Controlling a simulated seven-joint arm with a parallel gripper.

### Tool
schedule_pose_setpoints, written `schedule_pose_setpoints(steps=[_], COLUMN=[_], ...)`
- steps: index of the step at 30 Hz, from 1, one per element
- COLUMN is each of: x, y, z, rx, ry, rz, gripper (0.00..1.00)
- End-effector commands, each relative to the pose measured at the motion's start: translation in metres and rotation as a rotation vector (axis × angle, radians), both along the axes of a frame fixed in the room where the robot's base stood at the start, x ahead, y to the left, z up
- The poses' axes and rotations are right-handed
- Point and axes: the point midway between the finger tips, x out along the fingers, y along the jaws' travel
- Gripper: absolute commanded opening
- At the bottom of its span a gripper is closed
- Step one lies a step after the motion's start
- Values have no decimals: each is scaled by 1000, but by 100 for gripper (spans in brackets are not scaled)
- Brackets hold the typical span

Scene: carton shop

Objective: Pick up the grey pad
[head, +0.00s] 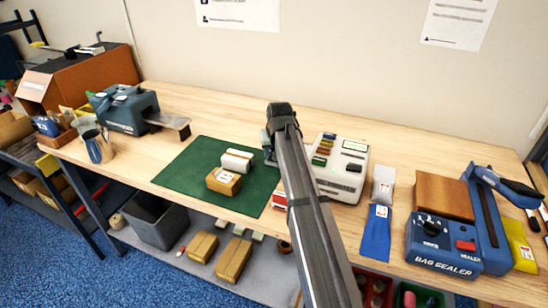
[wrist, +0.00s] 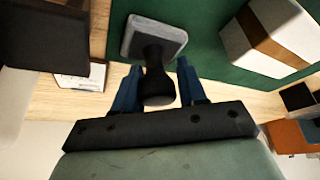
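In the wrist view, a grey square pad (wrist: 155,36) with a black knobbed handle is at the top centre, by the green mat (wrist: 205,55). My gripper (wrist: 158,80) has its two blue fingers apart, one on each side of the black knob. Narrow gaps seem to show between the knob and the fingers, and I cannot tell if either touches it. In the head view, my arm covers the area right of the green mat (head: 180,170), and the pad cannot be made out there.
A label printer-like machine (head: 342,170) is right of my arm. A blue bag sealer (head: 440,245) is at the right. A blue-grey machine (head: 125,108) stands at the left.

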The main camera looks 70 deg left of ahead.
Motion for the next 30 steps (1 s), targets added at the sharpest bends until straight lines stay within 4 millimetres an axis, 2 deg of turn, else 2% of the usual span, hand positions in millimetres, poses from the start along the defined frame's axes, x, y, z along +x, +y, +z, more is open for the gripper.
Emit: schedule_pose_setpoints(steps=[1, 9, 17, 20, 30], x=[0, 0, 1, 1, 0], y=[0, -1, -1, -1, 1], z=[0, -1, 1, 9, 66], rx=[-1, -3, -4, -4, -1], ry=[-1, -1, -1, -1, 0], rz=[0, 1, 0, 0, 0], gripper=[31, 6, 5, 5, 5])
